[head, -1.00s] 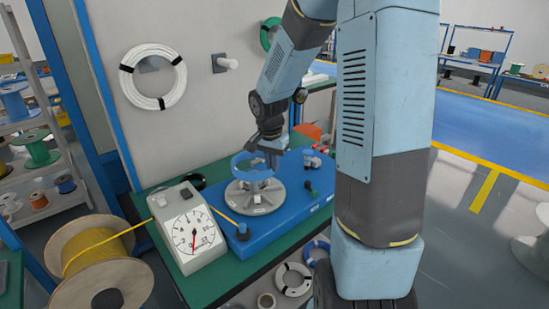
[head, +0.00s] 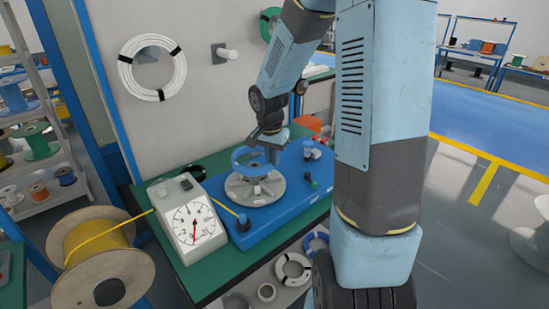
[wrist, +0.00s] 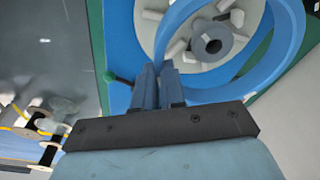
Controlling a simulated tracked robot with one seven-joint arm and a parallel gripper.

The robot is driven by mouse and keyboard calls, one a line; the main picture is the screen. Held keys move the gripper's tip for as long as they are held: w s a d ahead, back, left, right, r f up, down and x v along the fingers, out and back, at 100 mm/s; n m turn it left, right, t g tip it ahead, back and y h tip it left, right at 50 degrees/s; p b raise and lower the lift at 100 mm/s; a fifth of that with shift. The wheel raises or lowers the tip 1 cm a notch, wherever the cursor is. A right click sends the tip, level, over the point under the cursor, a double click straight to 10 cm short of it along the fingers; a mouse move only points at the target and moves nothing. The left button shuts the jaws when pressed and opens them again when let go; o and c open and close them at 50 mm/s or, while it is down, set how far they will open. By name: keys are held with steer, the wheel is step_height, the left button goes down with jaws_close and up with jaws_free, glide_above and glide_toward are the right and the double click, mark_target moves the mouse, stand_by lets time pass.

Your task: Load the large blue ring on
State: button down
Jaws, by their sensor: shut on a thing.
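The large blue ring (head: 240,166) is held just above the grey spoked disc (head: 237,191) of the blue machine. My gripper (head: 265,150) is shut on the ring's wall, at its far right side in the head view. In the wrist view the fingers (wrist: 157,80) pinch the ring (wrist: 292,45) at its lower left. A gap shows between the ring and the disc in the head view.
A white dial gauge (head: 195,225) stands left of the disc, with a yellow cable running past it from a wooden spool (head: 105,255). Knobs stand on the machine base (head: 280,212) at right. Coils lie below the green bench (head: 208,284).

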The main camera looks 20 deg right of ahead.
steer(key=shift+f, duration=0.15)
steer(key=shift+f, duration=2.85)
steer(key=shift+f, duration=0.5)
steer(key=c, duration=1.1)
jaws_free()
steer(key=shift+r, duration=4)
steer(key=shift+s, duration=0.1)
